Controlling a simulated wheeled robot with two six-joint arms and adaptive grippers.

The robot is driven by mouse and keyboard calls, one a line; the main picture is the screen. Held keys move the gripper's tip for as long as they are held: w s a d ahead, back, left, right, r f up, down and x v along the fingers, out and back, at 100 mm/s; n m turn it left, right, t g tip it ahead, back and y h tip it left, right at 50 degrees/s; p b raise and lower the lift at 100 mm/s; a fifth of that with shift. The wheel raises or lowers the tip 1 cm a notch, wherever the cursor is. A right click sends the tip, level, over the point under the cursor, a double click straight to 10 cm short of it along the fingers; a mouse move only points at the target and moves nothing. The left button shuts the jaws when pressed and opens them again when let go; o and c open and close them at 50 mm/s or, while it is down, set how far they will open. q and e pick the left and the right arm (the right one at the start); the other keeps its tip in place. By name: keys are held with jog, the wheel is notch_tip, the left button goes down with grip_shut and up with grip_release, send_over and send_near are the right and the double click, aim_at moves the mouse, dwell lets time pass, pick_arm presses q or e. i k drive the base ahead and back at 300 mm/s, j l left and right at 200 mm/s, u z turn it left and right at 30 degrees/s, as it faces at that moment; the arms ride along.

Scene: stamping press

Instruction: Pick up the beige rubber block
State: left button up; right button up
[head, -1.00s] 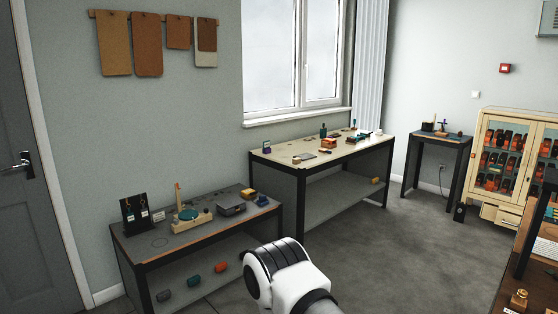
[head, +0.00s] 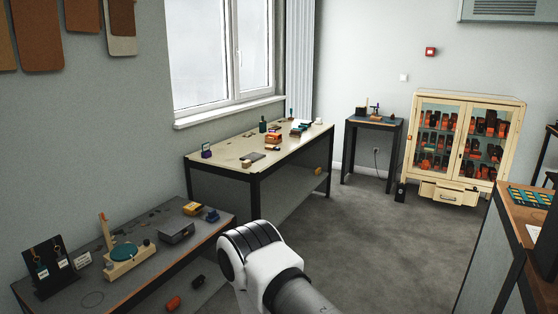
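I cannot pick out a beige rubber block with certainty in the head view. The cream-topped workbench (head: 228,151) under the window carries several small things, too small to tell apart. The low dark table (head: 75,283) at the left carries a yellow-orange block (head: 192,208) and a small blue thing (head: 211,216) near its far right corner. A white link of my own arm shows at the bottom middle. Neither of my gripper's fingers shows.
A grey box (head: 176,232) and a beige stand with a green disc (head: 124,252) are on the low table. A small table (head: 375,122) stands in the far corner by a cream glass-door cabinet (head: 465,93). A wooden-topped bench (head: 530,212) is at right. The grey floor (head: 365,245) between is clear.

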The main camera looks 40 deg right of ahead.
aim_at(246, 164)
jog(key=i+l+z, duration=0.85)
jog(key=i, duration=0.3)
jog(key=i+l, duration=0.1)
jog(key=l, duration=0.25)
jog(key=i+l, duration=0.1)
jog(key=l, duration=0.2)
jog(key=i+u, duration=0.1)
jog(key=i, duration=0.05)
